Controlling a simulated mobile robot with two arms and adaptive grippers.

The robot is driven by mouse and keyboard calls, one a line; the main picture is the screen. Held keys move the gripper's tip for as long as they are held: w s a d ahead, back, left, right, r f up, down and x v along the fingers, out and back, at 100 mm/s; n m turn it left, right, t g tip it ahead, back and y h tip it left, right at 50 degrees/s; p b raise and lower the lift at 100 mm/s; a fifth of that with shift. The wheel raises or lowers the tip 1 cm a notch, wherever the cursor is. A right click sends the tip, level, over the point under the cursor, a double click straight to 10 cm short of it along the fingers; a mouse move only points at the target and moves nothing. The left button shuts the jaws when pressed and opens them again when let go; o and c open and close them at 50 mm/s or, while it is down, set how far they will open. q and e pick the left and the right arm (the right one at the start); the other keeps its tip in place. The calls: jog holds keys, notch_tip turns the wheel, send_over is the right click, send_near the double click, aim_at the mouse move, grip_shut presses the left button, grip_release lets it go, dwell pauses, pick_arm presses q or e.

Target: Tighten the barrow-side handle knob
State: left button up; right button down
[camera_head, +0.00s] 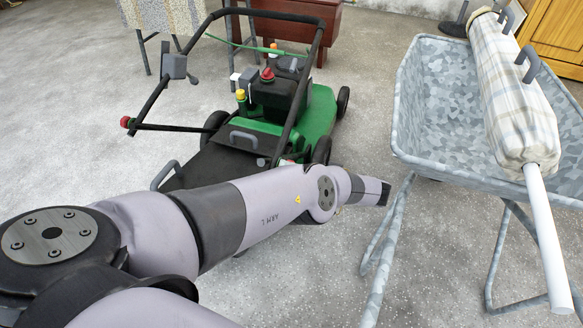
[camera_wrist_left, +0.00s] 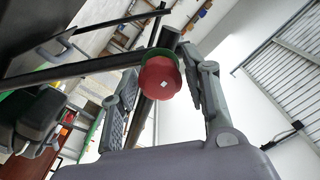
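The green lawn mower (camera_head: 318,108) stands on the floor with its black handle frame (camera_head: 318,40) raised. One red knob (camera_head: 126,122) is at the left side of the handle. In the left wrist view a round red knob (camera_wrist_left: 159,78) on a dark bar lies between the spread fingers of my left gripper (camera_wrist_left: 160,62). The gripper looks open; I cannot tell whether either finger touches the knob. My left gripper's fingers are not clear in the head view. My right gripper is not in view.
A grey metal wheelbarrow (camera_head: 425,110) stands at the right, holding a long checked cloth bag (camera_head: 510,95) with a white pole (camera_head: 547,240) sticking out. A red-brown cabinet (camera_head: 325,35) is behind the mower. Floor at the left is clear.

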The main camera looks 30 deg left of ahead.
pick_arm(q)
jog(key=shift+o, duration=1)
jog(key=shift+a, duration=0.1)
